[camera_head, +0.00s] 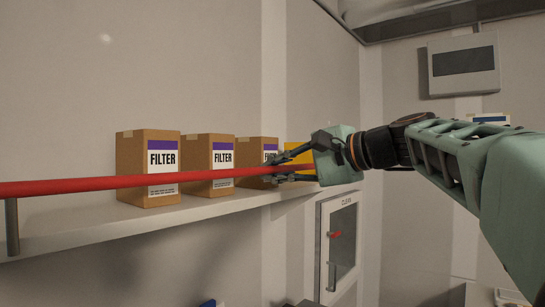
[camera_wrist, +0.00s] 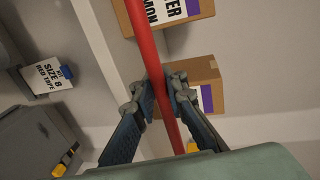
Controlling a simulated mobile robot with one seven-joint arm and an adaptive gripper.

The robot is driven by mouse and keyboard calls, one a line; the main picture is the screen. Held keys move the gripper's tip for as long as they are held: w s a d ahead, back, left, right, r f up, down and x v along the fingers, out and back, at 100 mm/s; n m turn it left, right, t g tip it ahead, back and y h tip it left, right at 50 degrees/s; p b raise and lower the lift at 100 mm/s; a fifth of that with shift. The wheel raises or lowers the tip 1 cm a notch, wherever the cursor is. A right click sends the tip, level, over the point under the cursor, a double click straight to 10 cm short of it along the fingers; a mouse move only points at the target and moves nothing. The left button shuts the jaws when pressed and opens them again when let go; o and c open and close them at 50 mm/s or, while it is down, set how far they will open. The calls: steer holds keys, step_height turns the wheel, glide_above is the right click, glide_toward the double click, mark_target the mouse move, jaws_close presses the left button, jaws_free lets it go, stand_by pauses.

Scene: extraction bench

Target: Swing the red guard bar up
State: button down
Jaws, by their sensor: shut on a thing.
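The red guard bar (camera_head: 90,185) runs across the front of a white shelf in the head view, close to level, in front of several boxes. A grey post stands under its left part. My gripper (camera_head: 283,172) is at the bar's right part, with its fingers around it. In the wrist view the bar (camera_wrist: 146,50) passes between the two fingers of my gripper (camera_wrist: 160,92), which are shut on it. The bar's right end is hidden by my gripper and wrist.
Brown FILTER boxes (camera_head: 149,141) stand on the shelf (camera_head: 90,228) behind the bar. A framed cabinet door (camera_head: 343,240) with a small red handle is below the shelf's right end. A grey wall panel (camera_head: 462,66) hangs at upper right. The wall above the boxes is clear.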

steer(key=shift+r, duration=0.15)
steer(key=c, duration=2)
jaws_free()
steer(key=shift+s+d, duration=0.1)
steer(key=shift+o, duration=0.2)
steer(key=v, duration=0.7)
steer(key=shift+d, duration=0.15)
steer(key=shift+s, duration=0.1)
